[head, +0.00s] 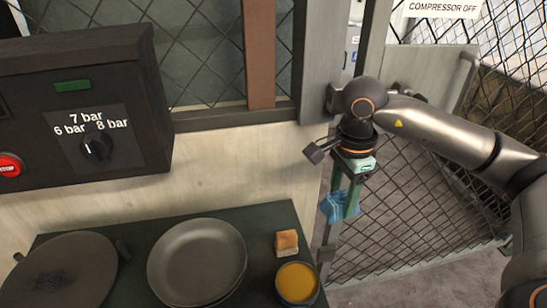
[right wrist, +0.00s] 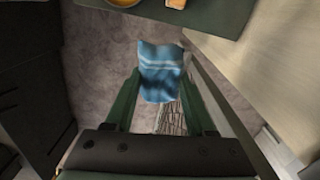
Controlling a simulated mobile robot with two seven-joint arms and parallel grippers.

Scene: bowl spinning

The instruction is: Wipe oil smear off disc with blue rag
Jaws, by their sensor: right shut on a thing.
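The grey disc (head: 88,249) lies at the lower left of the head view, partly cut off by the frame's edge. A dark oil smear (head: 46,284) shows on its face. My right gripper (head: 346,212) is shut on the blue rag (head: 333,207), in the air to the right of the dark table. In the right wrist view the rag (right wrist: 160,72) sits bunched between the two green fingers, with floor below it. My left gripper is not in view.
The dark green table (head: 140,215) also holds stacked grey plates (head: 197,262), an orange-and-white sponge-like block (head: 287,242) and a cup of yellow-orange liquid (head: 297,282). A control box (head: 85,105) with a knob and red stop button is on the wall behind. A mesh fence (head: 420,200) stands at right.

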